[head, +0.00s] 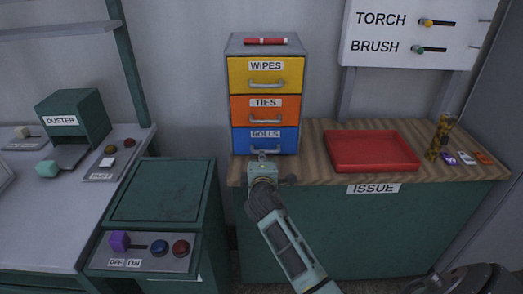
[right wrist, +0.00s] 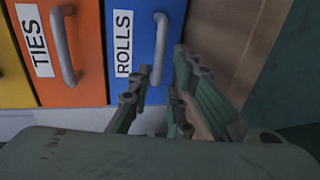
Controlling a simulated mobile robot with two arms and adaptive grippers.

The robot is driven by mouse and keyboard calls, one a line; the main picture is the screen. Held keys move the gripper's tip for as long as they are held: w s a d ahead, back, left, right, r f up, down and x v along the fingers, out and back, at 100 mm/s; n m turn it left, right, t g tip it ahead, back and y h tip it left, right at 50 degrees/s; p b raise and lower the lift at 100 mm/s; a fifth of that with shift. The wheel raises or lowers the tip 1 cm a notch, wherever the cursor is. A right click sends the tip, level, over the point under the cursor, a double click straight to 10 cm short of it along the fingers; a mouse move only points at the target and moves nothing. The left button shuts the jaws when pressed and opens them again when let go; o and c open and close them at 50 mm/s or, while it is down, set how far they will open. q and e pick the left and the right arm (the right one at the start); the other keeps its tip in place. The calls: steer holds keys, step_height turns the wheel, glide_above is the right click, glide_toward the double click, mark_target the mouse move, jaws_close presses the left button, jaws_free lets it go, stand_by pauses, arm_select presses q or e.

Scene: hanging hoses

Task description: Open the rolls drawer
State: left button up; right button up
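The rolls drawer (head: 240,142) is the blue bottom drawer of a small cabinet on the issue bench. Its front is flush with the drawers above, so it is closed. Its grey handle (right wrist: 160,48) shows in the right wrist view, beside the ROLLS label. My right gripper (head: 263,158) is at the lower front of this drawer. In the right wrist view its two fingers (right wrist: 164,72) are apart, with the lower part of the handle at the gap between the tips. I cannot tell whether they touch it. My left gripper is not in view.
Above are the orange ties drawer (head: 240,112) and yellow wipes drawer (head: 238,80), both closed. A red marker (head: 265,41) lies on top. A green console (head: 160,190) stands at left.

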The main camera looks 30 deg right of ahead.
steer(key=shift+w+d+r, duration=0.15)
steer(key=shift+w+d, duration=0.1)
steer(key=shift+w, duration=0.1)
steer(key=x, duration=0.3)
steer(key=shift+w+d+f, duration=0.1)
steer(key=shift+w+f, duration=0.15)
steer(key=shift+w+d+f, duration=0.15)
steer(key=shift+w+d, duration=0.05)
steer(key=shift+w, duration=0.1)
steer(key=shift+w+d, duration=0.15)
steer(key=shift+w, duration=0.05)
jaws_close()
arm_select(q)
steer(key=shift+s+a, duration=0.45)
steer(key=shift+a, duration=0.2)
